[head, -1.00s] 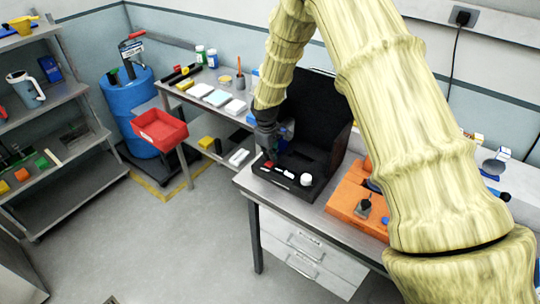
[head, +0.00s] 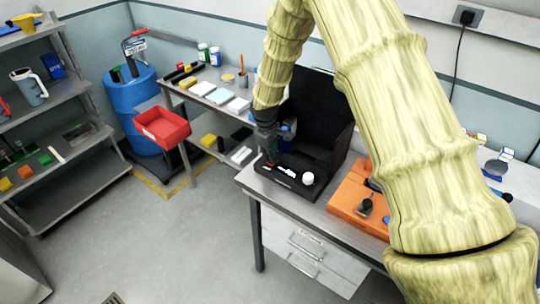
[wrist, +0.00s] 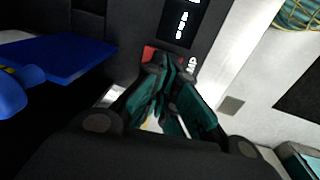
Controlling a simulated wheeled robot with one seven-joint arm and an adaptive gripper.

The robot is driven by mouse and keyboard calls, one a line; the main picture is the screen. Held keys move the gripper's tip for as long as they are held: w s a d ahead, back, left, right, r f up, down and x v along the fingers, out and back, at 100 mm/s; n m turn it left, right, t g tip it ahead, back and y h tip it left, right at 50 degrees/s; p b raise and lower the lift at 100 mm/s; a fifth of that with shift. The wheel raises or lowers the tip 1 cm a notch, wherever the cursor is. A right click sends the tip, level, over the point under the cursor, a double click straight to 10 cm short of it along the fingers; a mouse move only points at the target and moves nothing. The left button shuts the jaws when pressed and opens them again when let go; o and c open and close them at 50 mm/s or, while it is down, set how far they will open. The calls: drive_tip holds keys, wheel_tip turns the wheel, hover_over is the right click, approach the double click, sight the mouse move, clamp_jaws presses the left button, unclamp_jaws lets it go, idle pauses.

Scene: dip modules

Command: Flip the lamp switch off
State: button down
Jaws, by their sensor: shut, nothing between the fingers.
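A black case (head: 318,150) with its lid raised stands on the left part of the workbench. Its front panel has a small red switch (head: 271,164) at the left end, which I take for the lamp switch. The red switch (wrist: 149,52) also shows in the wrist view, partly hidden by my fingers. My gripper (head: 272,158) is shut and empty, pointing down at this end of the panel. In the wrist view its fingertips (wrist: 165,66) overlap the switch's edge; I cannot tell whether they touch it. The switch's position is unclear.
White lit markings (wrist: 179,24) and a white knob (head: 308,178) are on the panel. An orange case (head: 350,197) stands to the right on the bench. A blue object (wrist: 60,60) lies left in the wrist view. A red bin (head: 162,128) is farther left.

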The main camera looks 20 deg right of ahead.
drive_tip(key=r+p, duration=0.1)
drive_tip(key=r, duration=0.1)
drive_tip(key=r+p, duration=0.1)
drive_tip(key=shift+w+d+r, duration=0.15)
drive_tip(key=shift+d+r, duration=0.05)
drive_tip(key=shift+r, duration=0.2)
wheel_tip(320, 180, up, 10)
drive_tip(key=b, duration=0.4)
drive_tip(key=shift+w+d, duration=0.35)
drive_tip(key=shift+d, duration=0.1)
